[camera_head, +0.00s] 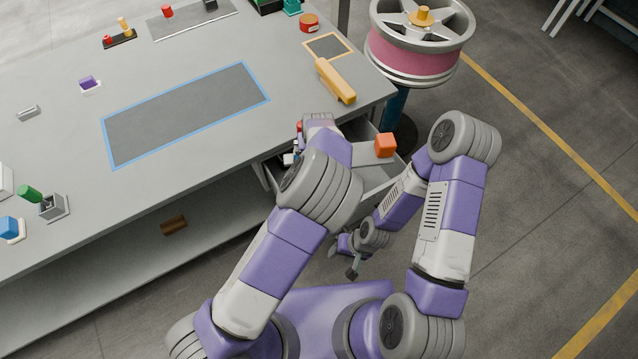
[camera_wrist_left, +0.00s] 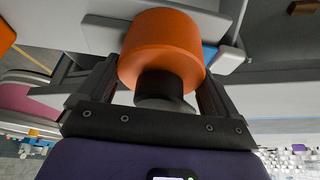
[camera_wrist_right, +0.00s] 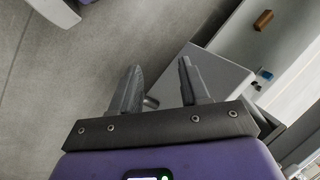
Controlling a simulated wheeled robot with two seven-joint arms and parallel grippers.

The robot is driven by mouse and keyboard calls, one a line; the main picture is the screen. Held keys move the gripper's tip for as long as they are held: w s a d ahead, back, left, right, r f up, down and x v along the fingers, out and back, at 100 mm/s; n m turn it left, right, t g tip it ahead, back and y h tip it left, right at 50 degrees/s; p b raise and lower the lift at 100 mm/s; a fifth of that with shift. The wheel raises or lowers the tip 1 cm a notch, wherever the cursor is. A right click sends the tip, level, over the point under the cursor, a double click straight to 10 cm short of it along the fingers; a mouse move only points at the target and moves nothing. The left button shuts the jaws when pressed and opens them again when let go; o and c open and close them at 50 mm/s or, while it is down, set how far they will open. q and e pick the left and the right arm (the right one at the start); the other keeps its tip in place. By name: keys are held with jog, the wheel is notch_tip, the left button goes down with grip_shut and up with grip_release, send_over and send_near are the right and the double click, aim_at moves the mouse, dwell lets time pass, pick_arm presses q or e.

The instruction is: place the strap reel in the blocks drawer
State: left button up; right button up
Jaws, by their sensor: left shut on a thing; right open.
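The strap reel, seen as an orange cylinder (camera_wrist_left: 163,45) with a dark grey lower part, is between the fingers of my left gripper (camera_wrist_left: 155,90), which is shut on it. In the head view my left arm mostly hides that gripper and the reel, at the table's front edge by the drawer. The blocks drawer (camera_head: 379,180) is pulled out under the table's right end, with an orange block (camera_head: 386,144) at its right. My right gripper (camera_head: 343,262) is open and empty, low in front of the drawer; it also shows in the right wrist view (camera_wrist_right: 160,85).
A yellow-handled tool (camera_head: 335,80) lies on the table above the drawer. A wheel on a stand (camera_head: 415,50) is beyond the table's right corner. A brown block (camera_head: 173,224) lies on the lower shelf. The blue-outlined mat (camera_head: 185,112) is bare.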

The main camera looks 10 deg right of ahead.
pick_arm(q)
notch_tip(320, 180, down, 24)
jog(key=b, duration=0.6)
jog(key=shift+w+d+f, duration=0.1)
jog(key=shift+w+f, duration=0.05)
jog(key=shift+f, duration=0.15)
jog(key=o, duration=1.4)
